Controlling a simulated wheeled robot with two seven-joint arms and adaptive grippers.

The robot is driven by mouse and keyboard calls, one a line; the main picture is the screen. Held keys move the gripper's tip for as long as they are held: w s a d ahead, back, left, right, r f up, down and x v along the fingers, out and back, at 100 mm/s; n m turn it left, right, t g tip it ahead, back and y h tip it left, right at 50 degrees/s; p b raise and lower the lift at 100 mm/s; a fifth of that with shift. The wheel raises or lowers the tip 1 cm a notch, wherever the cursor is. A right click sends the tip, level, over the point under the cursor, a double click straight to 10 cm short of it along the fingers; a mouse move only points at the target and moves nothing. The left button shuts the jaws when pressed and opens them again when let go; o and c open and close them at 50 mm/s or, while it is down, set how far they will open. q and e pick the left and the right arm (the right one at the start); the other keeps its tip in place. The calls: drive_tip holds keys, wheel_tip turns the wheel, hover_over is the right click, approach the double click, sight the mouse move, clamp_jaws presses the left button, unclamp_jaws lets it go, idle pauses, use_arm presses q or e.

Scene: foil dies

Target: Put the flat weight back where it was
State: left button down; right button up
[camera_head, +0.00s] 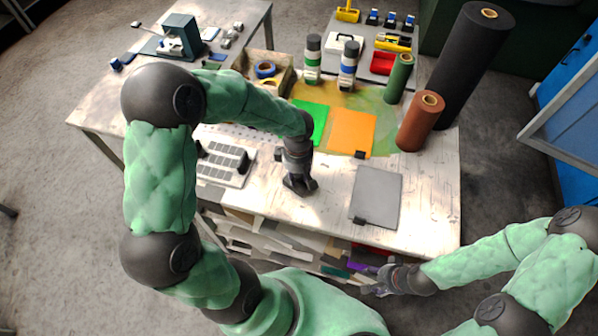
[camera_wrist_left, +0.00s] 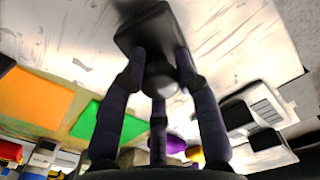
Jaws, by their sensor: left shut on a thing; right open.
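My left gripper (camera_head: 299,180) points down over the white table, left of the grey sheet. In the left wrist view the gripper (camera_wrist_left: 160,70) is shut on the round knob of a dark, flat, rectangular weight (camera_wrist_left: 150,28). The weight is at the fingertips, over pale wood; I cannot tell whether it touches the table. In the head view the weight (camera_head: 300,187) is mostly hidden under the fingers. My right gripper (camera_head: 384,281) is open and empty, low at the table's front edge.
A white slotted tray (camera_head: 222,172) lies to the left. Green (camera_head: 315,112), orange (camera_head: 352,131) and grey (camera_head: 377,192) sheets lie behind and to the right. Black (camera_head: 468,70), green (camera_head: 399,78) and brown (camera_head: 419,122) rolls stand at the right. Bare table lies around the left gripper.

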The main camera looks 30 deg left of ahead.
use_arm(q)
drive_tip(key=shift+w+f, duration=0.1)
drive_tip(key=shift+f, duration=0.3)
drive_tip(key=shift+f, duration=0.15)
drive_tip(key=c, duration=0.9)
unclamp_jaws()
drive_tip(key=shift+r, duration=0.2)
wheel_tip(320, 180, up, 12)
drive_tip(key=shift+f+p, duration=0.1)
drive_tip(key=shift+p, duration=1.1)
